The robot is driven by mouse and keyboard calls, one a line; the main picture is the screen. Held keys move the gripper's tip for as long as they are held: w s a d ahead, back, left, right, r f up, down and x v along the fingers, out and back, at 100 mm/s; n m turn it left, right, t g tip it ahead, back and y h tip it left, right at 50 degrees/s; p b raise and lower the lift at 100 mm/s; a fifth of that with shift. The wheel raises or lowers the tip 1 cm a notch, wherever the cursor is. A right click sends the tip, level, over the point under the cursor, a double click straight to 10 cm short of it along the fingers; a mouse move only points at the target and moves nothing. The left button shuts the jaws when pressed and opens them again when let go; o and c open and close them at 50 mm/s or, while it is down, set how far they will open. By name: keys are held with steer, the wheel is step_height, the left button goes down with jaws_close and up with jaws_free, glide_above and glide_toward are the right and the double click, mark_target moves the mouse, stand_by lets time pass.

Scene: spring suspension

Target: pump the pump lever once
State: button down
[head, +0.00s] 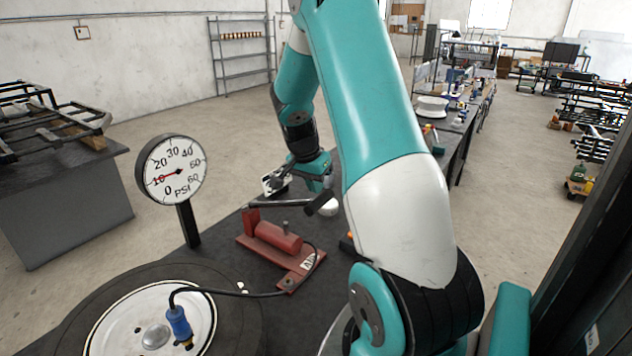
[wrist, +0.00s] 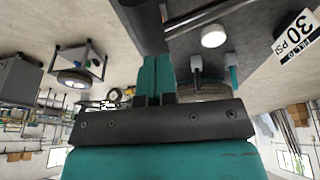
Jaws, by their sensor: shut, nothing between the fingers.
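The red pump (head: 278,240) sits on the dark bench. Its pump lever (head: 285,204) runs roughly level above it, with a thick dark grip at the right end. My gripper (head: 327,183) is shut and empty, just above and beside that grip. In the wrist view the shut fingers (wrist: 155,85) point at a dark bar, likely the lever grip (wrist: 146,25). I cannot tell whether they touch. The round PSI gauge (head: 172,170) stands left of the pump, its red needle near 10.
A black hose runs from the pump to a blue fitting (head: 179,324) on a round white-centred disc (head: 120,320). A "30 PSI" card (wrist: 298,38) stands behind the lever. A white round object (head: 328,207) sits by the grip. My arm hides the bench's right part.

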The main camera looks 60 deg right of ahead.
steer(key=shift+s+f, duration=0.1)
steer(key=shift+f, duration=0.3)
steer(key=shift+f, duration=0.1)
steer(key=s+f+t+b, duration=0.2)
steer(key=s+f+b, duration=0.2)
steer(key=f+b, duration=0.8)
steer(key=shift+s+a+f+b, duration=0.3)
steer(key=shift+s+b, duration=0.1)
steer(key=shift+b, duration=0.35)
steer(key=s+d+p+v, duration=0.1)
steer(key=p+v, duration=0.1)
steer(key=v, duration=1.2)
steer(key=shift+s+d+r+t, duration=0.3)
steer(key=shift+s+r, duration=0.1)
steer(key=shift+r, duration=0.1)
